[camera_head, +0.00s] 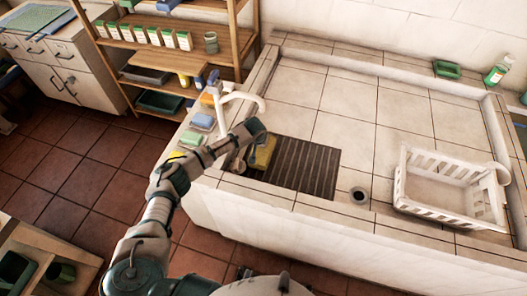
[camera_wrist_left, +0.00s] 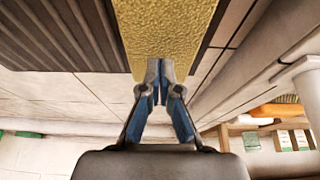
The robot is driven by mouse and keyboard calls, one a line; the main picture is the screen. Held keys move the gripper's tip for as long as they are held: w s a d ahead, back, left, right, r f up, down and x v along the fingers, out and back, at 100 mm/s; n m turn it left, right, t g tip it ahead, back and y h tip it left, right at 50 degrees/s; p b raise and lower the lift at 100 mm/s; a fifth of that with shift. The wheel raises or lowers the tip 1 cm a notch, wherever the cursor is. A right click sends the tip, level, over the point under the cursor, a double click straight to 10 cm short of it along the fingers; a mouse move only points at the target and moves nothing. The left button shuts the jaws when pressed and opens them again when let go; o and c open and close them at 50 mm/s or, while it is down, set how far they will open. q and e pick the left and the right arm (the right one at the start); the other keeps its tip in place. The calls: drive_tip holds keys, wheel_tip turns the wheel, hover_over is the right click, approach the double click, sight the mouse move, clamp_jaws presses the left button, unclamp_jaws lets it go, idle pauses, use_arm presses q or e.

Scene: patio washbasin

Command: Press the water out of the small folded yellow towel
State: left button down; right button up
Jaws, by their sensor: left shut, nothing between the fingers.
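The yellow towel (camera_head: 264,153) lies folded at the left end of a dark ribbed mat (camera_head: 318,168) in the basin. In the left wrist view the towel (camera_wrist_left: 165,35) fills the top middle, with a rough yellow surface. My left gripper (camera_wrist_left: 160,82) is shut and empty, its blue-sided fingers together at the towel's near edge. I cannot tell whether the fingertips touch the towel. In the head view my left wrist is above the towel's left side and hides part of it; the fingertips are hard to make out. My right gripper is not in view.
A white tap (camera_head: 240,100) rises beside my left forearm. Sponges (camera_head: 202,120) lie on the ledge at left. A drain hole (camera_head: 358,194) and a white basket (camera_head: 450,188) are to the right. The tiled basin floor behind the mat is clear. A wooden shelf (camera_head: 175,55) stands behind.

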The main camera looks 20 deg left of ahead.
use_arm(q)
drive_tip(key=shift+f, duration=0.85)
